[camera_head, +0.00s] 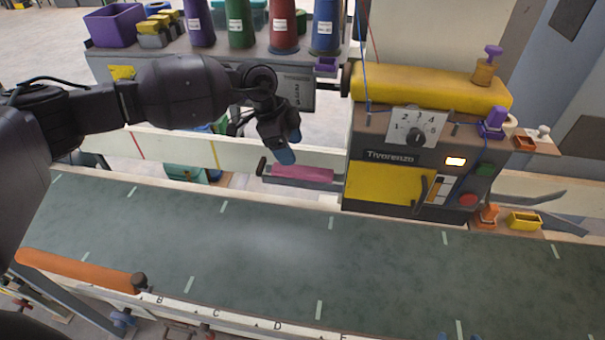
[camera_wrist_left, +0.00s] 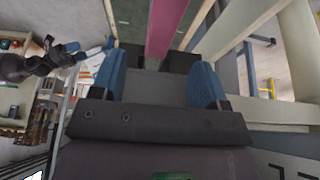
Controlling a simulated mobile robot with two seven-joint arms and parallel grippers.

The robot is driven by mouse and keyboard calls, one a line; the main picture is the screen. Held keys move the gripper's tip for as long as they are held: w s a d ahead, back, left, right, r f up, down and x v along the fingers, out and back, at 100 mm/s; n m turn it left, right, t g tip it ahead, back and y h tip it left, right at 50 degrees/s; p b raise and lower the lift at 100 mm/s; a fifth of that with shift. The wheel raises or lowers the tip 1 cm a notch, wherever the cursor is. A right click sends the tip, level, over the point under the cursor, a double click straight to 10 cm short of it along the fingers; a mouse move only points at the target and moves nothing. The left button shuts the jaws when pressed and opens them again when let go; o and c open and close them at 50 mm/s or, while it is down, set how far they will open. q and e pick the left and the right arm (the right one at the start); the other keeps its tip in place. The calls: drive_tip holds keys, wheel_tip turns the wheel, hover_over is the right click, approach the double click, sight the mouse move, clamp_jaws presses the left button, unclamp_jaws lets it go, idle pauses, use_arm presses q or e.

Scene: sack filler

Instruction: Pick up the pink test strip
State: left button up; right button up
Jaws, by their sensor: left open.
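The pink test strip (camera_head: 302,174) lies along a narrow dark holder that sticks out from the left side of the labelled machine (camera_head: 400,150). My left gripper (camera_head: 284,152) is just above and beside the strip's left part in the head view, with its blue fingertips pointing down. In the left wrist view, my left gripper (camera_wrist_left: 158,78) is open, with empty space between its blue fingers. The strip (camera_wrist_left: 168,25) runs ahead of the fingers there, apart from them. What looks like my right gripper (camera_wrist_left: 90,52) shows at the left of that view; its opening is unclear.
A green conveyor belt (camera_head: 250,245) with pale marks runs across the front, largely clear. An orange roller (camera_head: 80,270) lies along its near edge. Coloured thread cones (camera_head: 283,25) stand behind. A yellow cylinder (camera_head: 430,88) tops the machine; small orange and yellow bins (camera_head: 524,221) sit at right.

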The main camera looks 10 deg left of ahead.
sight(302, 170)
use_arm(q)
drive_tip(key=shift+x, duration=3.25)
drive_tip(key=shift+w+a, duration=0.1)
drive_tip(key=shift+w, duration=0.05)
drive_tip(key=c, duration=1.1)
